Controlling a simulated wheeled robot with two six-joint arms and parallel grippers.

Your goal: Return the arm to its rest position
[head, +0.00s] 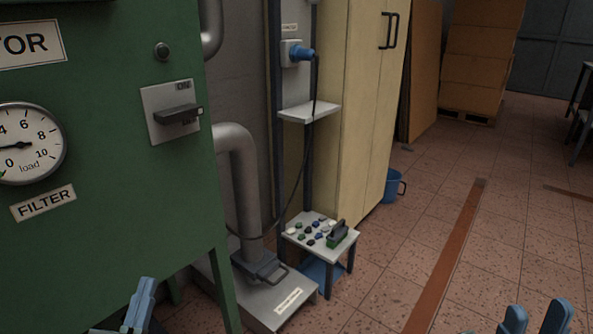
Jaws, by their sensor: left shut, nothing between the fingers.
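My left gripper (146,286) shows at the bottom edge, left of the picture's middle, in front of the green cabinet (110,215). Its blue-grey fingers are together with nothing between them. My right gripper (538,310) is at the bottom right edge, over the tiled floor. Its two fingertips stand apart and nothing shows between them. Most of both arms is outside the view.
A lever switch (178,115) and a load gauge (30,143) are on the green cabinet. A grey pipe (240,185) runs down to a base. A small table (348,240) holds several small parts. A blue bucket (393,187) stands by the cream cupboard (362,110).

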